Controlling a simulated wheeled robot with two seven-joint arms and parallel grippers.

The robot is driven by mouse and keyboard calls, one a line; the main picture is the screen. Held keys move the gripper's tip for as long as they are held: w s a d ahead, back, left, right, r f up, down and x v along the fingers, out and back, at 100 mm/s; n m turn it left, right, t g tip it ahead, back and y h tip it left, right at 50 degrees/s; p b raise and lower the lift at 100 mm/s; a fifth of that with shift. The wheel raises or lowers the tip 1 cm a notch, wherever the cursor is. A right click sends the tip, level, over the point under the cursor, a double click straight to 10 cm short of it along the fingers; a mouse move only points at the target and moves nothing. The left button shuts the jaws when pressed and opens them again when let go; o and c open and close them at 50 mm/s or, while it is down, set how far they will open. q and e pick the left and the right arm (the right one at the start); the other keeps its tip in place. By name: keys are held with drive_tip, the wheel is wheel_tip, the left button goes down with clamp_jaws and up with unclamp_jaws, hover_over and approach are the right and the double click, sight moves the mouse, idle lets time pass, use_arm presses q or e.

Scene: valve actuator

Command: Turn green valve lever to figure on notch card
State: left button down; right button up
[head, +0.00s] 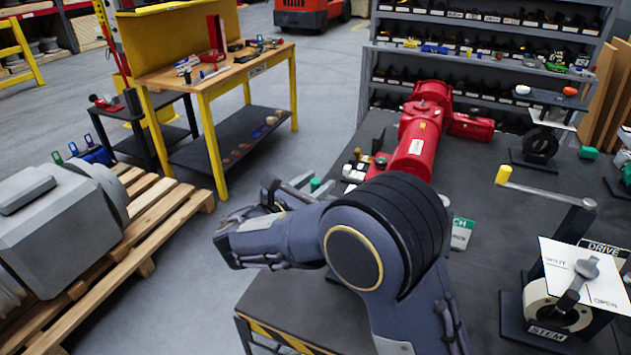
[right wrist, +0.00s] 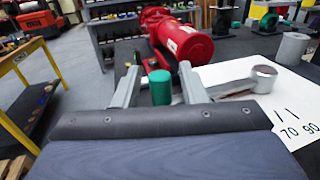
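The green valve lever shows in the right wrist view: its upright green grip (right wrist: 160,87), a pale bar and a round grey hub (right wrist: 263,78) at the right. A white dial plate (right wrist: 285,112) with the marks 70 and 90 lies under the hub. My right gripper (right wrist: 159,85) is open, one finger on each side of the green grip, with a small gap showing on both sides. In the head view the green grip (head: 315,184) peeks out beyond my right gripper (head: 300,184); my arm hides the dial. A green-and-white card (head: 461,233) reads "CH", partly covered; its figure is unreadable. My left gripper is not in view.
A red actuator (head: 421,140) stands behind the lever. At the right are a yellow-tipped lever (head: 503,175) and a STEM/DRIVE stand (head: 550,314). A yellow workbench (head: 205,95) and a pallet (head: 150,215) stand left. Shelves (head: 480,50) close off the back.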

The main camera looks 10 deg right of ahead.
drive_tip(key=shift+d, duration=0.1)
clamp_jaws()
idle(0.4)
